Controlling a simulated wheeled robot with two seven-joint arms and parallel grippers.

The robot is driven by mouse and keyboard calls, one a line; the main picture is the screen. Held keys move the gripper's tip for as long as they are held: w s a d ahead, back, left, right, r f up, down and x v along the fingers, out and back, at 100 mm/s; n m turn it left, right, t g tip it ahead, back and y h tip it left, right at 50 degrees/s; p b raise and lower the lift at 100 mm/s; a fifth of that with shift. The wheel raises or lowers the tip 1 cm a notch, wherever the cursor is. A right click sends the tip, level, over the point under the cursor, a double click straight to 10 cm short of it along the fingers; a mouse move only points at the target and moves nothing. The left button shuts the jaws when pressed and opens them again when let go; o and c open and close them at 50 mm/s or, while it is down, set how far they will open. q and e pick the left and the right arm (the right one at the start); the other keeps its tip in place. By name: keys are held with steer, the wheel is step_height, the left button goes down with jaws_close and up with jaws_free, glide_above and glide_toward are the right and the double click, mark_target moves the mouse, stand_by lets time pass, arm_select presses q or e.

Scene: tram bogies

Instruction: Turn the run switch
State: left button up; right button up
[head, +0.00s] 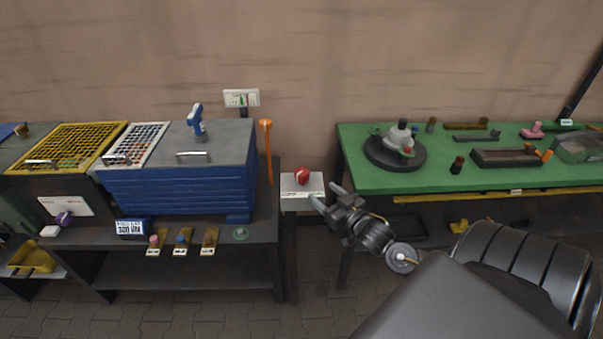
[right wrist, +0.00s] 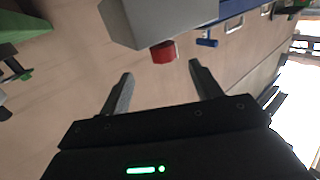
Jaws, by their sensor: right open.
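A red round knob (head: 302,175) sits on a pale box (head: 290,187) on a dark post between the two benches; it looks like the run switch, but its label is too small to read. In the right wrist view the red knob (right wrist: 163,52) sticks out of the grey box (right wrist: 170,18). My right gripper (head: 326,195) is open and empty, just right of and slightly below the box. In the wrist view the knob lies ahead of the space between the fingertips (right wrist: 160,74), apparently apart from them. My left gripper is out of view.
A blue box (head: 180,187) with a blue handle on top stands on the left bench, an orange-headed tool (head: 266,150) at its right side. The green bench (head: 470,180) at right holds a round fixture (head: 395,152) and trays. A small gauge panel (head: 241,98) stands behind.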

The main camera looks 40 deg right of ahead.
mark_target(306, 177)
steer(key=w, duration=0.3)
steer(key=w+r+p, duration=0.1)
steer(key=w, duration=0.7)
steer(key=shift+r+p, duration=0.15)
steer(key=shift+p, duration=0.2)
steer(key=shift+c, duration=0.4)
